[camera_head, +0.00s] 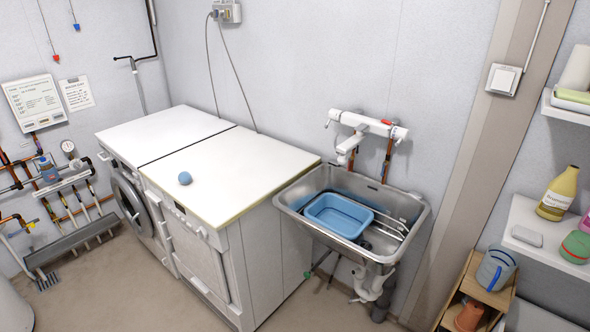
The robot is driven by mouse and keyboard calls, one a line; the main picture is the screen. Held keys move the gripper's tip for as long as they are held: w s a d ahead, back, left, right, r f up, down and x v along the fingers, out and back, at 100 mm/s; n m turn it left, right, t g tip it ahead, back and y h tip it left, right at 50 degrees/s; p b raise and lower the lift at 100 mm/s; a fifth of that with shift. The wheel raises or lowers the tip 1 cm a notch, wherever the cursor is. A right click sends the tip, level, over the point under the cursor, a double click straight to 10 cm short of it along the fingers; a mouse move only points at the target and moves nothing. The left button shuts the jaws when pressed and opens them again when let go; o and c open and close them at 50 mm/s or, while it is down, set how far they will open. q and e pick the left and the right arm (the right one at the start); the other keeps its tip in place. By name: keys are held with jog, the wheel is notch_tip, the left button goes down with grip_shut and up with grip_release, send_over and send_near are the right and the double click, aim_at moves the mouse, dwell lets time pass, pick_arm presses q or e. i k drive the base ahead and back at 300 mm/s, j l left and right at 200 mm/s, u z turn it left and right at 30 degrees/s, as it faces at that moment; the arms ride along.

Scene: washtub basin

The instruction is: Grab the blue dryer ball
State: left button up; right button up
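The blue dryer ball (185,178) is a small round ball. It rests on the white top of the right-hand machine (215,185), near its front left edge. Nothing touches it. Neither of my grippers shows in the head view.
A steel sink (420,215) holding a blue basin (338,215) stands right of the machines, with a white tap (367,124) above it. Shelves at the right carry a yellow bottle (558,196) and other items. The white tops around the ball are clear. Open floor lies in front.

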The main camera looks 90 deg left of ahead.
aim_at(184, 177)
jog(key=u, duration=3.7)
jog(key=i+j+z, duration=0.25)
jog(key=i+j, duration=0.3)
jog(key=i+j+z, duration=0.3)
jog(key=i+j, duration=0.15)
jog(key=j, duration=0.2)
jog(key=i+j+z, duration=0.25)
jog(key=i+j, duration=0.15)
jog(key=j, duration=0.35)
jog(key=i+j+z, duration=0.15)
jog(key=j, duration=0.25)
